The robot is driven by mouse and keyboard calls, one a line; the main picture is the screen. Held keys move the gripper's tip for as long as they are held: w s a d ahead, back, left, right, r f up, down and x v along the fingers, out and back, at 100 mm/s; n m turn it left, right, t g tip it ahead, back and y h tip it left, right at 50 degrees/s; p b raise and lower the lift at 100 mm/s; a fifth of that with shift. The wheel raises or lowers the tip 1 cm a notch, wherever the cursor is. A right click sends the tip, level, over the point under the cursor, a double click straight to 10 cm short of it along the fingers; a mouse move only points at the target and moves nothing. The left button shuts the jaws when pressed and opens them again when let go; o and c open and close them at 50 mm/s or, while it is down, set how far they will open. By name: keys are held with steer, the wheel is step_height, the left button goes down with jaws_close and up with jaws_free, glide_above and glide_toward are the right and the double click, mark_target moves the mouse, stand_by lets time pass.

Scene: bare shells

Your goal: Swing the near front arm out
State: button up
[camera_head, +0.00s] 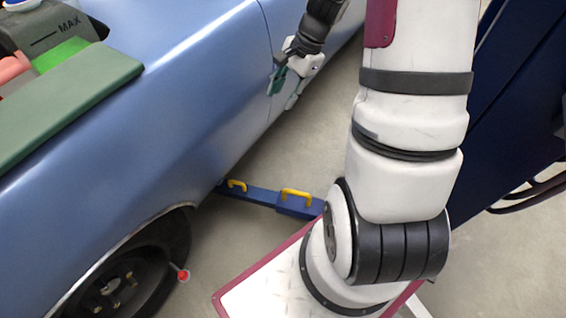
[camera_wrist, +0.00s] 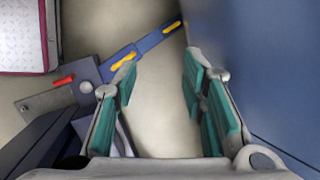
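A blue lift arm (camera_head: 262,197) with yellow handles lies low over the floor in the head view. Its left end goes under the blue car (camera_head: 190,110), and its right end is hidden behind my own body. In the wrist view the blue arm (camera_wrist: 147,43) runs from a grey-blue pivot block at left up to the right. One yellow handle (camera_wrist: 124,60) shows near its middle and another near its far end. My gripper (camera_head: 285,90) is beside the car's side, above the floor. The wrist view shows my gripper (camera_wrist: 161,72) open and empty, its green-padded fingers apart, above the arm and not touching it.
A red lever (camera_wrist: 63,81) sits at the pivot block. The car's side fills the right of the wrist view. A dark blue upright (camera_head: 525,90) stands at right in the head view. A front wheel (camera_head: 125,285) and a red knob (camera_head: 183,275) show at lower left. Bare floor lies between.

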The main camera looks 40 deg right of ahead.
steer(key=s+d+f+m+b, duration=0.1)
steer(key=d+f+m+b, duration=0.25)
steer(key=f, duration=0.65)
steer(key=d+f+m+b, duration=0.2)
steer(key=d+f+m, duration=0.15)
steer(key=f, duration=0.75)
steer(key=m+b, duration=0.5)
glide_toward(298, 192)
steer(key=shift+y, duration=0.4)
steer(key=b+x, duration=0.1)
steer(key=x, duration=0.2)
steer(key=b+x, duration=0.2)
steer(key=x, duration=0.1)
steer(key=b+x, duration=0.1)
steer(key=x, duration=0.2)
steer(key=shift+d+f, duration=0.1)
steer(key=shift+d, duration=0.35)
steer(key=shift+c, duration=0.6)
jaws_close()
